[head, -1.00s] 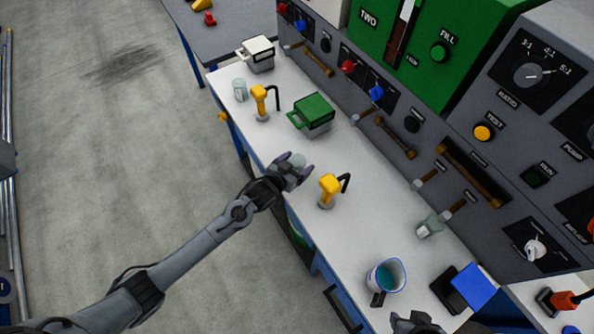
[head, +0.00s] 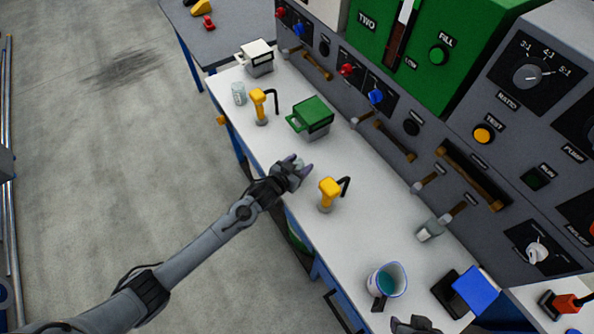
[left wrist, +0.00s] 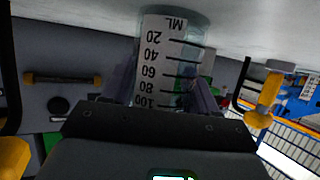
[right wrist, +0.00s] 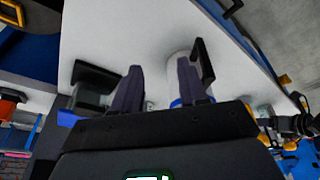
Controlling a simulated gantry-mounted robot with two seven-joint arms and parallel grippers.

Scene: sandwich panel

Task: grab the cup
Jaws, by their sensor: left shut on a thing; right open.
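A white cup with a blue rim, dark handle and teal liquid (head: 387,279) stands on the white counter at the front. In the right wrist view the cup (right wrist: 181,64) is ahead of the fingers, partly hidden by the right one. My right gripper (right wrist: 158,78) is open, close to the cup, at the bottom edge of the head view (head: 415,325). My left gripper (head: 300,172) is shut on a clear graduated beaker (left wrist: 172,60) at the counter's front edge. I cannot tell whether the beaker touches the counter.
Two yellow-topped taps (head: 328,193) (head: 260,105) stand on the counter (head: 350,240). A glass bottle (head: 430,229), a black-and-blue device (head: 472,290), a green box (head: 312,117) and another clear beaker (head: 239,93) stand there too. The control panel (head: 440,150) bounds the back.

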